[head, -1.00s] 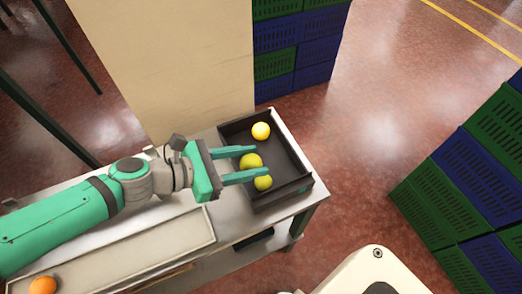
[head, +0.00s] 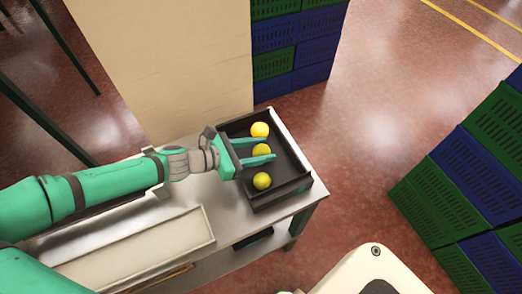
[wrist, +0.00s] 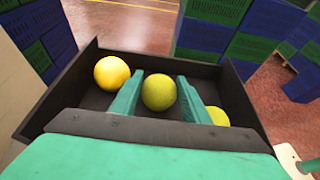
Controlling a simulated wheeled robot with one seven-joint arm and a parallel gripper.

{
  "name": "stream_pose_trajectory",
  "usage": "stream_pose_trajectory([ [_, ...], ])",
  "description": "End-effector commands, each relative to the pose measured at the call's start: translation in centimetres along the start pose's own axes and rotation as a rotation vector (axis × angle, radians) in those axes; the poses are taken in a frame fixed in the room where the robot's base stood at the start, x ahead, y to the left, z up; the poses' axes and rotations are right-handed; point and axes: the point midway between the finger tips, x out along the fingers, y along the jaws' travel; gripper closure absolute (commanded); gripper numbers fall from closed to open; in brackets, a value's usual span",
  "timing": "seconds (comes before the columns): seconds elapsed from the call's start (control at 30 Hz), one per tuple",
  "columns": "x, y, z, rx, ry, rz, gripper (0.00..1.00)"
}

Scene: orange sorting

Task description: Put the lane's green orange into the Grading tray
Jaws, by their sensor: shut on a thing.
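The yellow-green orange (head: 261,150) is between the fingers of my gripper (head: 268,149), which is shut on it. The wrist view shows this orange (wrist: 158,92) with a teal finger on each side. It is within the outline of the dark tray (head: 283,196), between two other fruits. I cannot tell whether it touches the tray floor. A yellower orange (head: 260,130) lies in the tray's far part. Another yellow-green one (head: 262,181) lies in the near part, partly hidden by the right finger in the wrist view (wrist: 217,116).
The tray stands on the end of a metal table (head: 225,210), beside a long pale lane (head: 150,245). A beige panel (head: 170,70) rises behind. Blue and green crates (head: 300,40) are stacked beyond, with more crates (head: 460,190) at the right. Open floor lies between.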

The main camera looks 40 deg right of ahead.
Motion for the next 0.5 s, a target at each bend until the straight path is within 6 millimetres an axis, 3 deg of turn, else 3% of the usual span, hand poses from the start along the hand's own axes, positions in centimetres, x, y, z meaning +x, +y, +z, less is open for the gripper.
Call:
stream_pose_trajectory([
  [0.4, 0.40, -0.06, -0.84, 0.001, -0.001, -0.001, 0.81],
  [0.43, 0.41, -0.06, -0.88, 0.001, -0.001, -0.001, 0.56],
  [0.5, 0.40, -0.05, -0.86, 0.001, 0.000, -0.001, 0.39],
])
